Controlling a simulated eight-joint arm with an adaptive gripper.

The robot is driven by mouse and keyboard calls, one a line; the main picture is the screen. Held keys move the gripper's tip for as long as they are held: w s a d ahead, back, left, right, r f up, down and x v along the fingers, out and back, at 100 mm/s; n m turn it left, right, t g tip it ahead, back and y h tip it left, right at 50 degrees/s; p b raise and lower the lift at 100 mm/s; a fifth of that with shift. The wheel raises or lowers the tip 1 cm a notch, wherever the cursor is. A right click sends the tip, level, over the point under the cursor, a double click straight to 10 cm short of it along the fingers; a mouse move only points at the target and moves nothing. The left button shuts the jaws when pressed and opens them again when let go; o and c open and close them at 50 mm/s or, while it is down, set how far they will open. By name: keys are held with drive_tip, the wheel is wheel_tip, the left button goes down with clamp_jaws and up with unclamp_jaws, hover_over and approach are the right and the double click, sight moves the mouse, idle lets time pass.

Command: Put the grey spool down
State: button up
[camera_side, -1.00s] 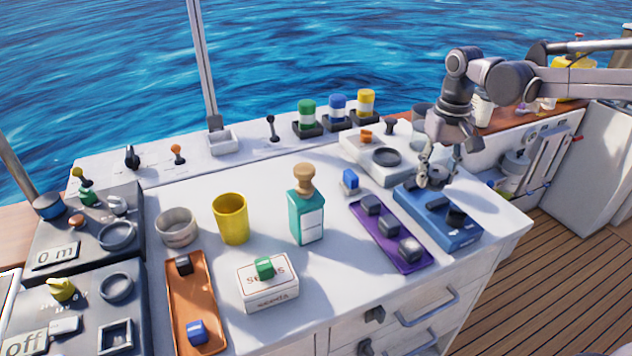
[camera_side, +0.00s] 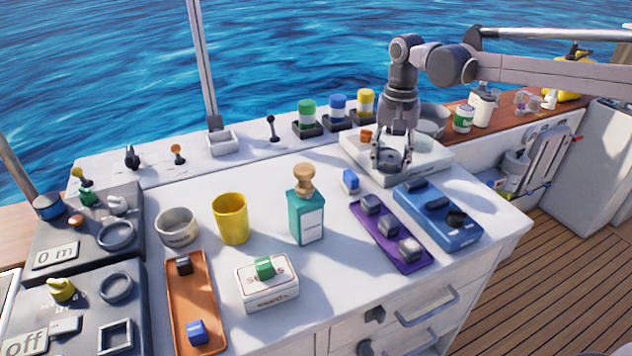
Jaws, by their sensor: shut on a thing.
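My gripper (camera_side: 390,164) points straight down over the white panel (camera_side: 420,163) at the back right of the counter. Its fingers are closed around the grey spool (camera_side: 391,155), which is small and dark between them and mostly hidden. The dark ring on the white panel sits at the fingertips and is largely covered by them. I cannot tell whether the spool touches the panel or hangs just above it.
A blue tray (camera_side: 463,236) with dark blocks and a purple tray (camera_side: 408,266) stand in front. A small blue block (camera_side: 351,181) and a teal bottle (camera_side: 306,220) are to the left.

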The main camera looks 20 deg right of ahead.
hover_over(332, 216)
wheel_tip(332, 216, down, 7)
drive_tip(key=shift+f, duration=2)
drive_tip(key=shift+f, duration=0.15)
drive_tip(key=o, duration=1.1)
drive_tip(key=shift+o, duration=0.2)
